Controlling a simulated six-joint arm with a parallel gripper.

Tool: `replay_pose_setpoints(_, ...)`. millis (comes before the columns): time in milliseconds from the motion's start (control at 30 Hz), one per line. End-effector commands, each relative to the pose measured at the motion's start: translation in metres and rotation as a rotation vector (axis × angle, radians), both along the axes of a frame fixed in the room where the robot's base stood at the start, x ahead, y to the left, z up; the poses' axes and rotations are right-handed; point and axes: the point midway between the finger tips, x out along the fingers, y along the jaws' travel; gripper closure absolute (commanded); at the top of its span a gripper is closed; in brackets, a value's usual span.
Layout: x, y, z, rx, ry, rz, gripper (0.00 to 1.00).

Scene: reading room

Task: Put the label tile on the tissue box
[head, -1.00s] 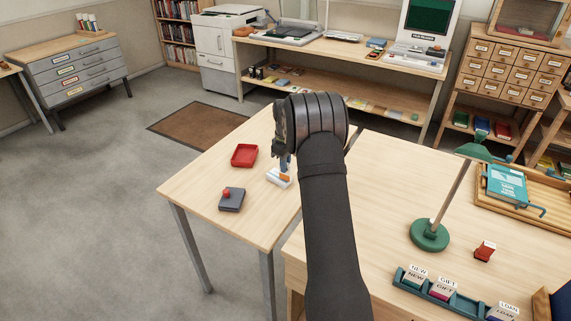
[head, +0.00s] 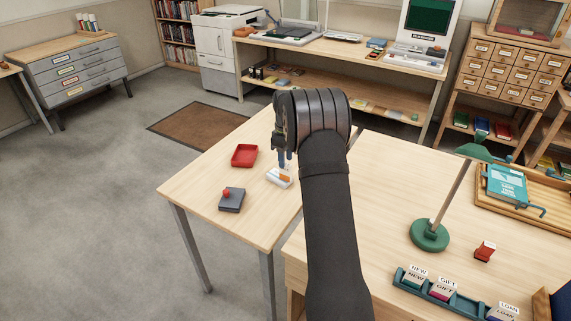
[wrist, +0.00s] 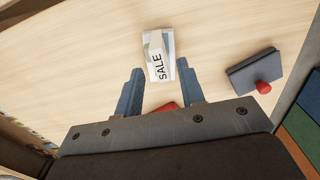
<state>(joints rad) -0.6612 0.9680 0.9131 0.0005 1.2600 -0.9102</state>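The white label tile (wrist: 158,62), lettered SALE, lies on top of a small white box (wrist: 171,42), which I take to be the tissue box. The tile sits somewhat askew on it. In the head view my gripper (head: 283,160) is just above the box.
A red tray (head: 244,155) and a dark pad with a red knob (head: 231,200) stand left of the box on the table (head: 205,172). A green lamp (head: 429,236) and a label rack (head: 437,290) are on the right table.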

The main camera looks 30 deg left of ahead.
Motion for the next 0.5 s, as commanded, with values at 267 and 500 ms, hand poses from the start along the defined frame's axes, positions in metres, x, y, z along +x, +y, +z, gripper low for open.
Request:
replay_pose_setpoints(267, 0.0, 0.0, 0.061, 0.001, -0.002, 0.0, 0.64)
replay_pose_setpoints(500, 0.0, 0.0, 0.088, 0.0, 0.0, 0.0, 0.64)
